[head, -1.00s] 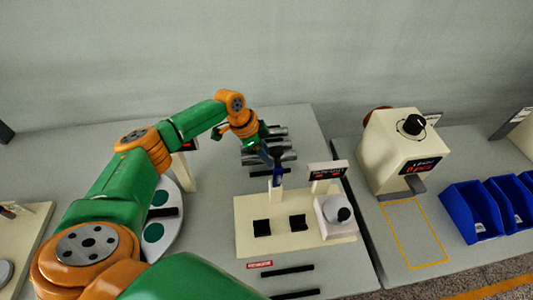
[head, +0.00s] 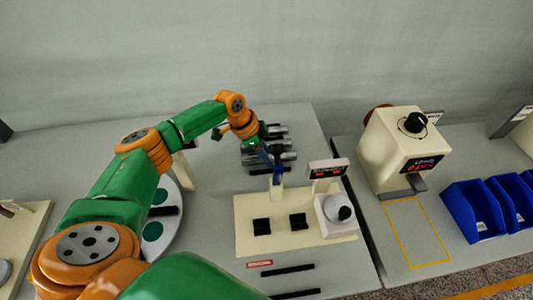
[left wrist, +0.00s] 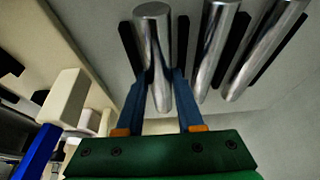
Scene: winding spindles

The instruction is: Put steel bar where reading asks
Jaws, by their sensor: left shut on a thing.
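Several steel bars lie side by side at the back of the table in the head view, one of them at the right (head: 289,156). My left gripper (left wrist: 158,88) is shut on the leftmost steel bar (left wrist: 153,35) in the left wrist view, with one blue finger on each side of it. Two more steel bars (left wrist: 217,45) lie to its right there, apart from the fingers. In the head view the left gripper (head: 267,154) partly hides the bars. A small display (head: 328,169) with red characters stands on the cream fixture; I cannot read it. My right gripper is not in view.
A cream machine (head: 390,150) with a red display and blue bins (head: 468,212) stand on the right table. A round plate (head: 171,235) is at left.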

